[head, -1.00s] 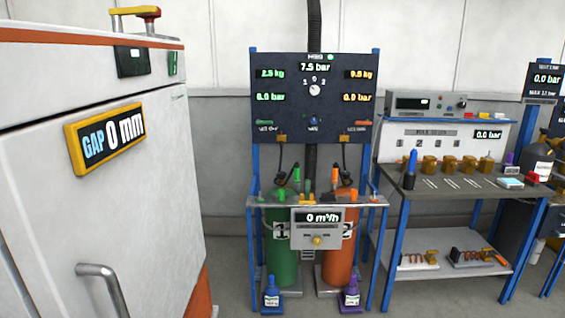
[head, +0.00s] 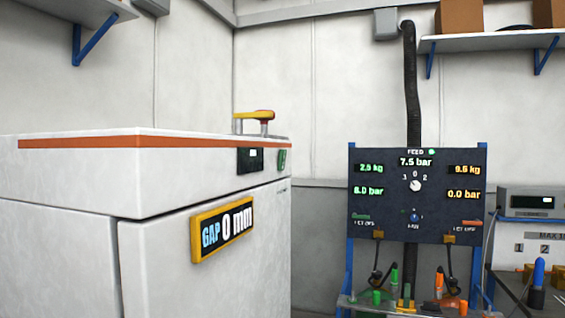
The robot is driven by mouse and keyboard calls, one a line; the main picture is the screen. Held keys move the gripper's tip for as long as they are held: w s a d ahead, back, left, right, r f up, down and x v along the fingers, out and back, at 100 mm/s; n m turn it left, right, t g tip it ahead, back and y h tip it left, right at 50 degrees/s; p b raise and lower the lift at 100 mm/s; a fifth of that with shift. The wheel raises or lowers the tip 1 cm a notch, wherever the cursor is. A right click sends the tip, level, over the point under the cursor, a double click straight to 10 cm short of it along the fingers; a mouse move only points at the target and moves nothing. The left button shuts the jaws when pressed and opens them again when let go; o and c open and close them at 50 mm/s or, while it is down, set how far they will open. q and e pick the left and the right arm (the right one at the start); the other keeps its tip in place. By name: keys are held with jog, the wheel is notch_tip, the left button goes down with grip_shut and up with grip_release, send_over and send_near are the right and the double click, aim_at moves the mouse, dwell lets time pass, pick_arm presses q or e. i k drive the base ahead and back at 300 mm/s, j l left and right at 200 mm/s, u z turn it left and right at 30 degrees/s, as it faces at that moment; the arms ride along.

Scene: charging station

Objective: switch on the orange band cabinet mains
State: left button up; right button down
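The orange band cabinet (head: 75,190) is a large white cabinet at the left, with an orange stripe (head: 120,142) along its upper edge. A yellow and red handle-like part (head: 254,116) stands on its top near the right end. A small dark panel with a white lit patch (head: 250,159) and a green switch-like part (head: 282,160) sit on the upper front. A yellow-framed sign (head: 222,229) reads "GAP 0 mm". Neither gripper is in view.
A dark feed panel (head: 416,195) on blue posts stands right of the cabinet, with bottle tops and coloured valves below it. A bench with an instrument (head: 531,202) is at the far right. Wall shelves (head: 490,42) hang at upper right and upper left.

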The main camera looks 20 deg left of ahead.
aim_at(282, 154)
jog(key=i+l+u, duration=0.35)
jog(key=i+l, duration=0.3)
jog(key=i, duration=0.3)
jog(key=i+l+u, duration=0.4)
jog(key=i+l, duration=0.5)
